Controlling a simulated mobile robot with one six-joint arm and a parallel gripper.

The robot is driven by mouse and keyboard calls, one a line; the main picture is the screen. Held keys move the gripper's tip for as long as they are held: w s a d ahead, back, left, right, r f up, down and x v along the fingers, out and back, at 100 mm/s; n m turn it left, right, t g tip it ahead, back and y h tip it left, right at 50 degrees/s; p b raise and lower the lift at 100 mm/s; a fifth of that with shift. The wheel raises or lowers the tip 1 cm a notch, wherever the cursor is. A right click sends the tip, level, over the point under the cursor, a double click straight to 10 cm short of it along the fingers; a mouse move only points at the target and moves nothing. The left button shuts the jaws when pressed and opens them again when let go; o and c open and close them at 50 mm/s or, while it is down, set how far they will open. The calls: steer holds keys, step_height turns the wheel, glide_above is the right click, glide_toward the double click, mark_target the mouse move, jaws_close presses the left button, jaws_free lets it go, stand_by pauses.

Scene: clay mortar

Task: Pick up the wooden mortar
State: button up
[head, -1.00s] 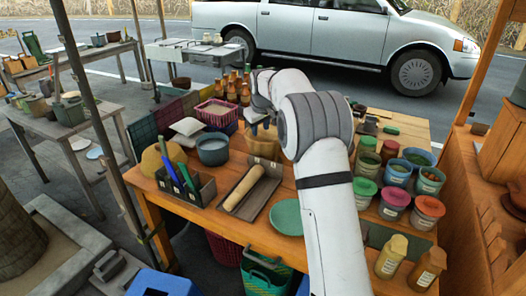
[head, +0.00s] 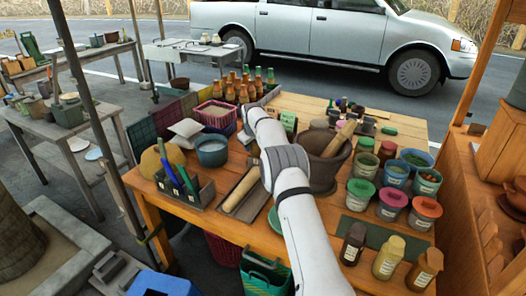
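A dark brown mortar bowl (head: 328,172) stands on the wooden table right of my arm, with its left side close behind or partly covered by my arm's grey joint. It looks like clay rather than wood. A light wooden pestle (head: 341,137) leans in it, its upper end sticking out over the rim to the upper right. My arm reaches up and left over the table, its end near the bottles and the blue-grey pot. My gripper's fingers cannot be made out; the arm's end hides them.
Several lidded and open jars (head: 393,204) stand close right of the mortar. A dark tray with a wooden roller (head: 243,188), a blue-grey pot (head: 211,151) and brown bottles (head: 243,92) lie to the left. Small bottles (head: 388,257) stand at the front right.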

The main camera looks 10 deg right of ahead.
steer(key=shift+x, duration=1.2)
steer(key=shift+c, duration=0.5)
jaws_close()
steer(key=shift+d, duration=0.1)
steer(key=shift+w+r, duration=0.1)
steer(key=shift+r, duration=0.1)
